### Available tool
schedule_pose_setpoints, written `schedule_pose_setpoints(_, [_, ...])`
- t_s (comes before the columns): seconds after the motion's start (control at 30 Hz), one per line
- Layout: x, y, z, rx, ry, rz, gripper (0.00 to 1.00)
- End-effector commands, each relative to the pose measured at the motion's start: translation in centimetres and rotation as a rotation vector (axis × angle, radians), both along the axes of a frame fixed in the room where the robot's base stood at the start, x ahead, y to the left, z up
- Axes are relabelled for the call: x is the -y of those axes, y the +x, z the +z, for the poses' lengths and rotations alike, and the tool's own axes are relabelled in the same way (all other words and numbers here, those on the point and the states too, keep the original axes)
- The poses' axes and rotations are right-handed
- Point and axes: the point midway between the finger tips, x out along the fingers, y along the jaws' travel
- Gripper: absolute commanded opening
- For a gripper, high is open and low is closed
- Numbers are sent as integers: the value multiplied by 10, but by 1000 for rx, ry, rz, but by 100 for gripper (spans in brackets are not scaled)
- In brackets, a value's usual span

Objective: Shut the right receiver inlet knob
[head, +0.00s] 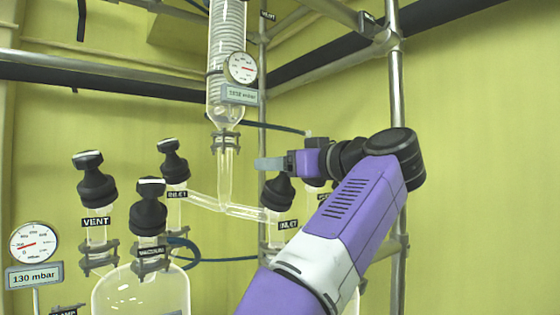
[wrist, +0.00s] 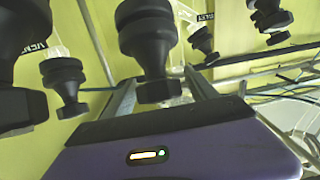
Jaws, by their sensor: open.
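The right receiver inlet knob (head: 278,190) is a black knob above the "INLET" label on the right glass receiver, partly covered by my gripper in the head view. My gripper (head: 268,164) is at the knob's top, with its finger pointing left. In the wrist view a large black knob (wrist: 147,40), which appears to be this one, stands between the two spread fingers of my gripper (wrist: 163,88). The fingers are open, and I cannot tell whether they touch it.
The left inlet knob (head: 173,162), vacuum knob (head: 149,208) and vent knob (head: 96,180) stand to the left. A glass condenser (head: 228,60) with a gauge hangs above. A metal pole (head: 396,90) rises behind my arm. A gauge reading 130 mbar (head: 35,274) is at lower left.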

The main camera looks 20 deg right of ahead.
Motion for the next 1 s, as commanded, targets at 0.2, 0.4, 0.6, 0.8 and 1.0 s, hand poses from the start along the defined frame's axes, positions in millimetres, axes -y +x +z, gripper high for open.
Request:
schedule_pose_setpoints(0.2, [-1, 3, 0, 1, 0, -1, 67])
schedule_pose_setpoints(0.4, [-1, 2, 0, 1, 0, -1, 45])
schedule_pose_setpoints(0.6, [-1, 2, 0, 1, 0, -1, 6])
schedule_pose_setpoints(0.8, [-1, 3, -1, -2, 1, -8, 4])
schedule_pose_setpoints(1.0, [1, 3, -2, -10, 22, -54, 4])
